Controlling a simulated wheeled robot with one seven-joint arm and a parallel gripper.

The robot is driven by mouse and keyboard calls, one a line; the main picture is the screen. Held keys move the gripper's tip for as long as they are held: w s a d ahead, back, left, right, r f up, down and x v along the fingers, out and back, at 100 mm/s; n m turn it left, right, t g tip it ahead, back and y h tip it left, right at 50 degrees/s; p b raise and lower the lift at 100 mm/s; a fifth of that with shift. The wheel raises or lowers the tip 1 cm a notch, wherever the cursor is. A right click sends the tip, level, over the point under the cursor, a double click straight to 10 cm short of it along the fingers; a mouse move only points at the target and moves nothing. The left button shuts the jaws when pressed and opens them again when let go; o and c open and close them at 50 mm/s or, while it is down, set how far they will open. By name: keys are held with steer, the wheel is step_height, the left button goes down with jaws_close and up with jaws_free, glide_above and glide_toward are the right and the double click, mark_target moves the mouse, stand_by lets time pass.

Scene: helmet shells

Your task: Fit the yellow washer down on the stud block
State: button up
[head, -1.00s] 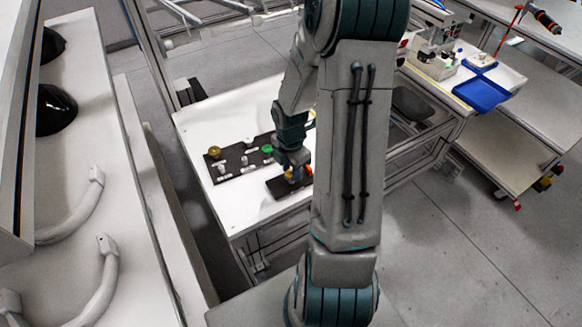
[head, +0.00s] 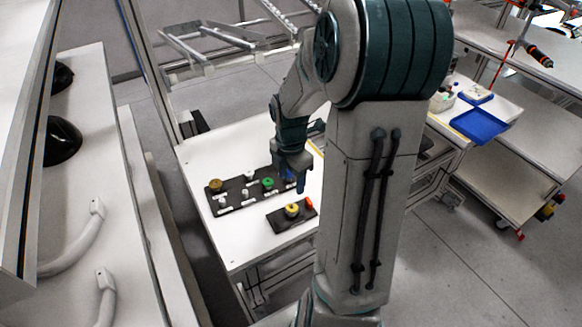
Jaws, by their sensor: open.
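The yellow washer (head: 292,209) sits on the small dark block (head: 284,222) on the white table. It looks roughly level, but its stud and how far down it sits are too small to tell. My gripper (head: 299,187) is open, pointing down above and behind the yellow washer in the head view, apart from it. Nothing shows between its fingers, though they are small and dark here.
An orange-red piece (head: 309,203) is at the small block's right end. A larger dark board (head: 237,198) behind it holds several white studs, a gold-brown washer (head: 215,185) and a green washer (head: 267,183). The front of the white table (head: 243,245) is clear.

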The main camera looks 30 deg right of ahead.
steer(key=shift+r, duration=1.7)
